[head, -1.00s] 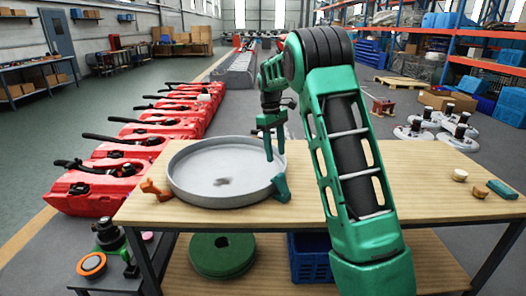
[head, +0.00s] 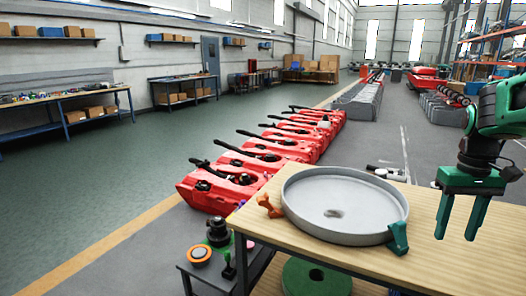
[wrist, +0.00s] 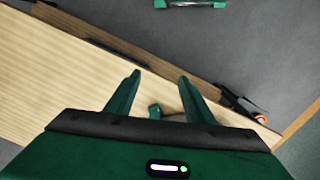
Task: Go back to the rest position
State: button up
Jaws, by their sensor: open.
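My gripper (head: 456,238) hangs at the right of the head view with its two green fingers apart and nothing between them. It is pointing down in front of the wooden table's right part, to the right of the grey round tray (head: 345,238). The fingers also show in the wrist view (wrist: 160,76), spread, with a small teal piece (wrist: 155,110) seen below between them. Most of my arm is outside the head view.
An orange clamp-like piece (head: 270,206) and a teal one (head: 398,238) stand at the tray's rim. A small side stand (head: 205,275) with tools is left of the wooden table (head: 425,202). Red tank bodies (head: 235,190) line the floor behind. The green floor (head: 90,190) at left is clear.

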jog(key=s+a+f+m, duration=0.2)
jog(key=s, duration=0.8)
jog(key=s+a+f+m, duration=0.2)
jog(key=s+a+f, duration=0.1)
jog(key=s, duration=0.7)
jog(key=shift+f+t, duration=0.3)
jog(key=shift+f, duration=0.05)
jog(key=shift+s, duration=0.1)
jog(key=shift+w+d+f, duration=0.1)
jog(key=shift+w+f, duration=0.15)
jog(key=shift+w, duration=0.4)
